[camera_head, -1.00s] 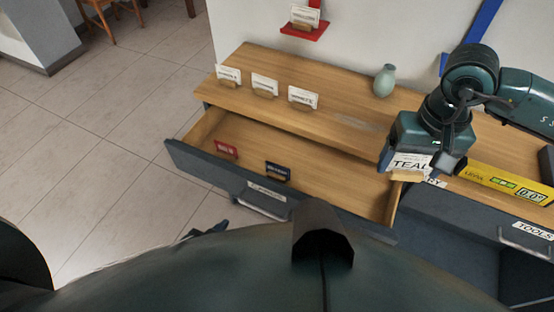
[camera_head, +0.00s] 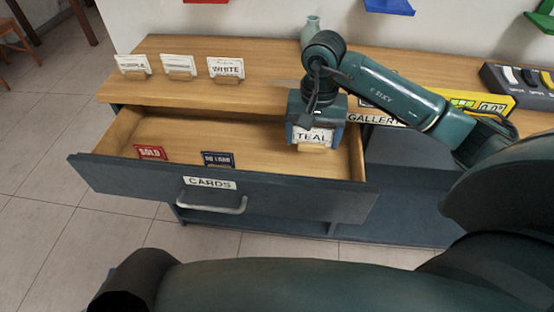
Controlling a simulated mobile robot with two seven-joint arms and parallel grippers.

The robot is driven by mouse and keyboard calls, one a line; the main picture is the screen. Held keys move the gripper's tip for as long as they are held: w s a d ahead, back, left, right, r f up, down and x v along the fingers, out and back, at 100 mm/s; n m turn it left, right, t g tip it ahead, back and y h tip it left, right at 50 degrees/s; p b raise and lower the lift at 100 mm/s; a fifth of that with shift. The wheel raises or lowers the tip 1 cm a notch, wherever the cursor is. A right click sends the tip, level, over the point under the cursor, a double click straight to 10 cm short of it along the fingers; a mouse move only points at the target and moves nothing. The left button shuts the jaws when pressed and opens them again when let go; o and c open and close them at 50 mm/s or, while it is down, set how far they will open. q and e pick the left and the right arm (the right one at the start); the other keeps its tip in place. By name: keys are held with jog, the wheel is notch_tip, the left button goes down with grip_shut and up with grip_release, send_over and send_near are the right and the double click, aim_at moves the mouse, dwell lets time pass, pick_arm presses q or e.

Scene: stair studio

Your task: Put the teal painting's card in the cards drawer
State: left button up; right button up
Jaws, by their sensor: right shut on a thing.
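The teal painting's card (camera_head: 312,136) is white, reads "TEAL" and has a small wooden foot. My right gripper (camera_head: 313,130) is shut on it and holds it upright over the right part of the open drawer; the gap beneath it is hard to judge. The cards drawer (camera_head: 210,183) is pulled out, with a dark front, a "CARDS" label and a metal handle. My left gripper is not in view.
Three white cards, one reading "WHITE" (camera_head: 227,68), stand on the wooden top (camera_head: 190,94). A pale green vase (camera_head: 311,30) is behind my right arm. A yellow level (camera_head: 470,99) and a switch box (camera_head: 520,85) lie to the right.

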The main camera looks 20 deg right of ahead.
aim_at(307, 174)
notch_tip(307, 174, down, 10)
jog(key=shift+r+b, duration=0.2)
jog(key=shift+b, duration=0.25)
jog(key=shift+f, duration=0.15)
jog(key=o, duration=0.9)
